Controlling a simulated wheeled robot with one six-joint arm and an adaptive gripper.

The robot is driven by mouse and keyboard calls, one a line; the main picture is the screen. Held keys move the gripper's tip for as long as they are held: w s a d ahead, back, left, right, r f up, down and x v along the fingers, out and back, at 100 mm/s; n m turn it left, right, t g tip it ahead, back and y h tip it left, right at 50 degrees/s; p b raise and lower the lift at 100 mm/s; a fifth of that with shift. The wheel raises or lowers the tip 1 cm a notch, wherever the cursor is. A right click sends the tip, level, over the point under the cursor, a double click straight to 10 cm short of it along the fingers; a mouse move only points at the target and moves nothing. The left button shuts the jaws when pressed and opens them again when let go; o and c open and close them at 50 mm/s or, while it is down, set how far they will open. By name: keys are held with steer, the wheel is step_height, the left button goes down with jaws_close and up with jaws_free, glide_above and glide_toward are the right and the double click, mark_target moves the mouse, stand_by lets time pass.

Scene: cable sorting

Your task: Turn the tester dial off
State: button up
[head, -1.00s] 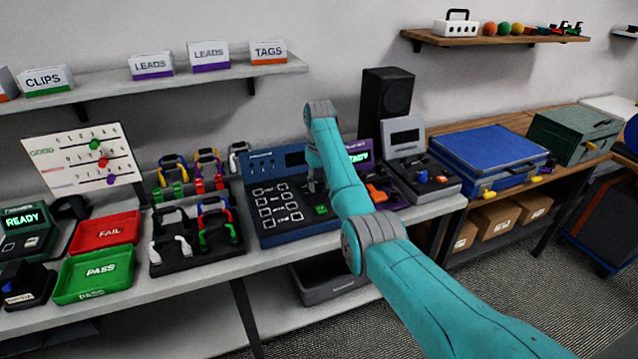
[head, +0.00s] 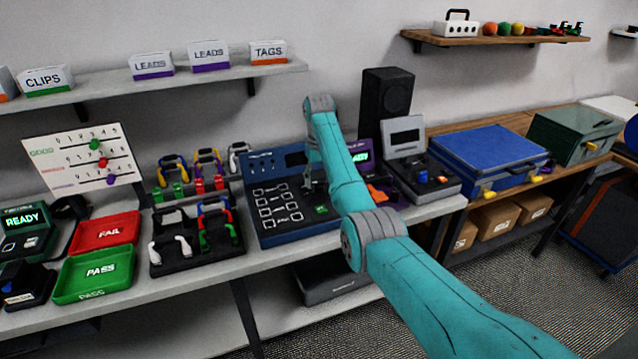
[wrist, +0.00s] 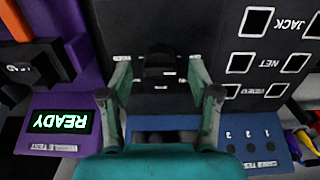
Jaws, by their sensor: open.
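The blue cable tester (head: 262,185) stands on the bench with dark faceplate, white-outlined sockets and a green square. Its upper part also shows upside down in the wrist view (wrist: 262,150). A black knob-like part, seemingly the dial (wrist: 160,66), is between my fingers in the wrist view. In the head view my arm hides it. My gripper (wrist: 160,92) is open, with one finger on each side of this part. I cannot tell whether the fingers touch it. In the head view my gripper (head: 308,183) is low over the tester's right side, partly hidden by my arm.
A purple device (wrist: 60,125) with a green READY screen stands close beside the tester, with an orange part near it. A black cable tray (head: 190,262), a green PASS tray (head: 95,272) and a red FAIL tray (head: 105,232) lie to the left. A black speaker (head: 385,100) stands behind.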

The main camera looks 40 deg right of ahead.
mark_target(319, 182)
step_height(319, 182, up, 6)
steer(key=shift+f, duration=0.1)
stand_by(0.7)
